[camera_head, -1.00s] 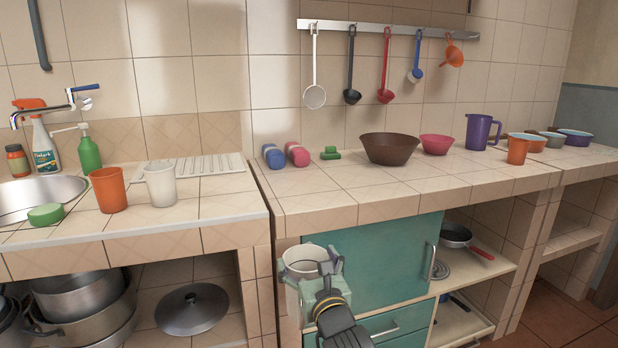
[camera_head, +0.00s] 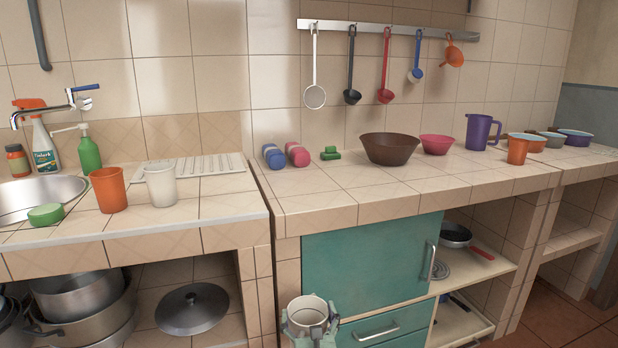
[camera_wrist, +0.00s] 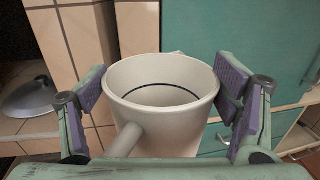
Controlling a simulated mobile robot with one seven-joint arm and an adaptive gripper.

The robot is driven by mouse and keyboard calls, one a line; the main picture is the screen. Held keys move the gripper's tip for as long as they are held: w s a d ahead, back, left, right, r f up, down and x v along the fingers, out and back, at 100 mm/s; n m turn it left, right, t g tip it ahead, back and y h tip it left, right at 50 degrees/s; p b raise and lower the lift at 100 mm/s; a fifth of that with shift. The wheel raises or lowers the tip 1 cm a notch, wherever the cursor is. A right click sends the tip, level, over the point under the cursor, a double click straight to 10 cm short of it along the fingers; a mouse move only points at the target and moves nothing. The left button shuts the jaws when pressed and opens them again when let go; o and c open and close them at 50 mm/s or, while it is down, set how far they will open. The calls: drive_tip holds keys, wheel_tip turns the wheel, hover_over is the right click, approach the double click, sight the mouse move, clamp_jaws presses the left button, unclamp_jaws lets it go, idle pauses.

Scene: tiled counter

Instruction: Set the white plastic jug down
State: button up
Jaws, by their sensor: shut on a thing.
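The white plastic jug (camera_head: 308,312) is low in front of the teal cabinet, below the counter's front edge. It looks roughly upright, with its open mouth up. My gripper (camera_head: 309,328) is around it at the bottom edge of the head view. In the wrist view the jug (camera_wrist: 163,95) fills the middle, with its handle toward the camera and a dark line inside. The fingers of my gripper (camera_wrist: 165,98) are on its left and right sides, shut on it. The jug's base is hidden in both views.
The tiled counter (camera_head: 330,205) has a clear front strip. An orange cup (camera_head: 108,190) and a white cup (camera_head: 160,185) stand by the sink. The teal cabinet (camera_head: 370,265) is behind the jug.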

drive_tip(key=f+h, duration=0.1)
drive_tip(key=f, duration=0.4)
drive_tip(key=w+f+m, duration=0.1)
drive_tip(key=f, duration=0.4)
drive_tip(key=f+h, duration=0.1)
drive_tip(key=f, duration=0.4)
drive_tip(key=shift+w+f+m+h, duration=0.15)
drive_tip(key=shift+f+m+h, duration=0.1)
drive_tip(key=shift+m+h, duration=0.05)
